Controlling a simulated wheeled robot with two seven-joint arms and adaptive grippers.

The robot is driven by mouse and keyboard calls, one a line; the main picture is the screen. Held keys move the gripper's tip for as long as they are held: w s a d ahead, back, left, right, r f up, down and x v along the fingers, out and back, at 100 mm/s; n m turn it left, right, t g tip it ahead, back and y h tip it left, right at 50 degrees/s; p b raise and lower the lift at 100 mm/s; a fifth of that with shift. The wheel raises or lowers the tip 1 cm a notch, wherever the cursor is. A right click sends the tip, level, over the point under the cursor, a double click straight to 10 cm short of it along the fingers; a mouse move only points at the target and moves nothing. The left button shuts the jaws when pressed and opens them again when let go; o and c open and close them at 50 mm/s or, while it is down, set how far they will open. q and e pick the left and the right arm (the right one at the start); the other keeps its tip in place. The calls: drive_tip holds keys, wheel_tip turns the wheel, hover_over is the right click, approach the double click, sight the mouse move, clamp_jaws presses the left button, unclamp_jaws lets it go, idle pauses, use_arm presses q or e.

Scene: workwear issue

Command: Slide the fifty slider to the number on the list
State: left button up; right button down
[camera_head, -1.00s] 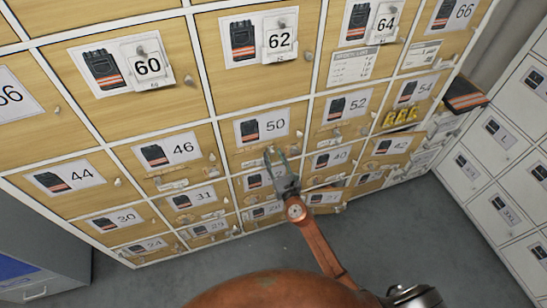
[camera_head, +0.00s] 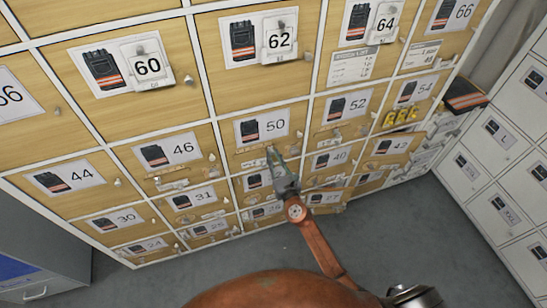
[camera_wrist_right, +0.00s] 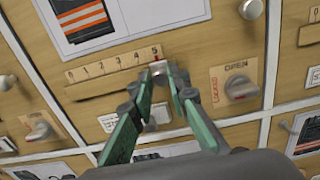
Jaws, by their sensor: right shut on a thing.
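The fifty slider is on the front of the wooden locker door marked 50 (camera_head: 262,125). In the right wrist view, its scale (camera_wrist_right: 112,66) runs from 0 to 5, with a slot below it. The small pale slider knob (camera_wrist_right: 157,70) sits at the right end, under the 5. My right gripper (camera_head: 272,152) reaches up to the strip under the 50 label; in the wrist view its green fingers (camera_wrist_right: 164,84) are shut on the knob, partly hiding it. A printed list (camera_head: 352,65) hangs below the 64 label; its lines are too small to read. My left gripper is not in view.
A latch knob (camera_wrist_right: 240,88) with an OPEN and LOCKED plate is just right of the slider. A round knob (camera_wrist_right: 250,9) sits above. Another paper (camera_head: 421,55) hangs below 66. Grey lockers (camera_head: 500,170) stand at right; the floor (camera_head: 400,225) is clear.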

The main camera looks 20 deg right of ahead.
drive_tip(key=shift+a+p, duration=0.3)
drive_tip(key=shift+a, duration=1.05)
drive_tip(key=c, duration=1.8)
unclamp_jaws()
drive_tip(key=shift+c, duration=0.2)
drive_tip(key=shift+d, duration=0.1)
drive_tip(key=shift+s, duration=0.15)
drive_tip(key=s, duration=1.1)
drive_tip(key=shift+s+d, duration=0.15)
drive_tip(key=shift+s, duration=0.25)
